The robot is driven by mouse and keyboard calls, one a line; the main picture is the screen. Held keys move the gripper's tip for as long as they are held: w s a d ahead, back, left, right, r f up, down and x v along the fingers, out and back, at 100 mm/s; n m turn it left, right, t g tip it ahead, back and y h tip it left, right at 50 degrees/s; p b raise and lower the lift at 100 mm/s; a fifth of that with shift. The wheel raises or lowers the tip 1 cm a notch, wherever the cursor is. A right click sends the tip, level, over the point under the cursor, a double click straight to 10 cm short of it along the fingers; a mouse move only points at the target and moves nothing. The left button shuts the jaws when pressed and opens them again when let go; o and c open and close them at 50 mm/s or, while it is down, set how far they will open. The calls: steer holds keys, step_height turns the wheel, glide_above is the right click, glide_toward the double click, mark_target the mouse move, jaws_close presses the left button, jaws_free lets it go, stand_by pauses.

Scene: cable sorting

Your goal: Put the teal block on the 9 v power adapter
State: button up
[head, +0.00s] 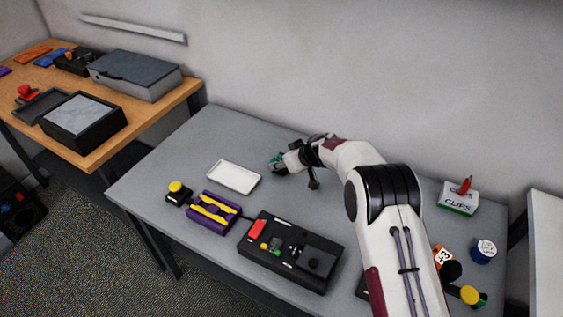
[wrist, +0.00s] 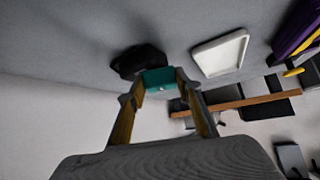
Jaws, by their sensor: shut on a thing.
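My gripper (head: 277,160) is at the back middle of the grey table, just right of the white tray. It is shut on the teal block (wrist: 159,78), which sits between the fingertips in the wrist view. A bit of teal also shows at the gripper's tip in the head view. Right behind the block in the wrist view lies a dark black object (wrist: 134,62), possibly the 9 V power adapter; no label is readable. The block overlaps its edge in that view, and I cannot tell whether they touch. In the head view my gripper mostly hides that spot.
The white tray (head: 234,177) lies left of my gripper. In front are a purple holder (head: 207,222) with yellow parts, a yellow-topped black piece (head: 177,196) and a long black box (head: 290,250). A CLIPS box (head: 458,198) and a blue spool (head: 483,251) stand at the right.

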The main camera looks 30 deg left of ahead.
steer(key=shift+f, duration=0.15)
steer(key=o, duration=1.1)
steer(key=shift+r, duration=0.2)
steer(key=shift+s+d+r, duration=0.1)
steer(key=shift+d+r, duration=0.3)
steer(key=shift+r, duration=0.05)
steer(key=shift+v, duration=5.35)
